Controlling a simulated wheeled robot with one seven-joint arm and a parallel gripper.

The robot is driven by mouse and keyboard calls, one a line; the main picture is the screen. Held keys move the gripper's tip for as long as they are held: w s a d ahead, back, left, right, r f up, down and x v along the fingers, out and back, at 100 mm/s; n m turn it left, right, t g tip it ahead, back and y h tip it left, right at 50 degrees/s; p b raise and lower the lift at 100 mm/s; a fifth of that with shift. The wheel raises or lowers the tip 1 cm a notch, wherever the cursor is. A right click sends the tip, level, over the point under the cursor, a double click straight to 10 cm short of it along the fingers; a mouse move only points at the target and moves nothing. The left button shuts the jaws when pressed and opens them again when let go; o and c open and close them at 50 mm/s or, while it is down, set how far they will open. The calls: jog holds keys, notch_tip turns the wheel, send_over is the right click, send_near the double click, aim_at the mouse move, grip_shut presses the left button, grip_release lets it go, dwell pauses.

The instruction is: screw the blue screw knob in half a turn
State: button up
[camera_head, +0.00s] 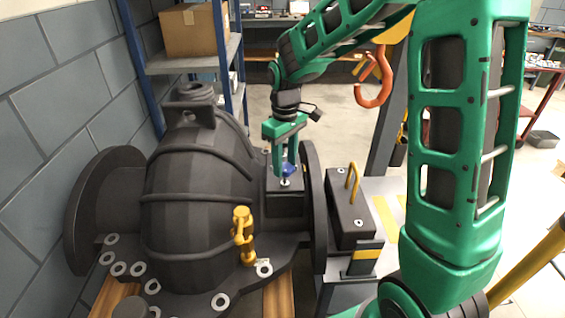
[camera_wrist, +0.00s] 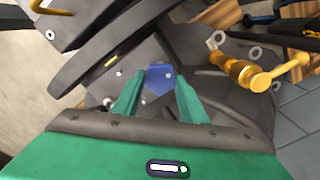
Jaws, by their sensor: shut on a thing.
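The blue screw knob (camera_head: 286,170) sits on a small dark block (camera_head: 285,203) at the right side of the large dark casing (camera_head: 190,200). My green gripper (camera_head: 285,160) reaches down from above and is shut on the knob. In the wrist view the blue knob (camera_wrist: 158,77) shows between the two green fingertips (camera_wrist: 160,85) of my gripper. The fingers partly cover the knob in the head view. The screw shaft under the knob is mostly hidden.
A yellow valve fitting (camera_head: 242,235) stands on the casing's front, left of my gripper. A dark box with a yellow handle (camera_head: 348,207) is to the right, beyond the round flange (camera_head: 314,205). An orange hook (camera_head: 374,82) hangs behind. A shelf with a cardboard box (camera_head: 193,30) stands at the back.

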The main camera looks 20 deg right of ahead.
aim_at(284, 166)
jog(key=m, duration=0.4)
jog(key=shift+w+r+m, duration=0.15)
jog(key=shift+w+m, duration=0.05)
jog(key=shift+m, duration=0.1)
jog(key=m, duration=0.4)
jog(key=shift+m, duration=0.3)
jog(key=m, duration=0.4)
jog(key=shift+a+m, duration=0.1)
jog(key=shift+m, duration=1.9)
jog(key=o, duration=1.1)
jog(key=shift+c, duration=0.2)
jog(key=shift+s, duration=0.1)
notch_tip(284, 166, up, 10)
jog(key=shift+r, duration=0.25)
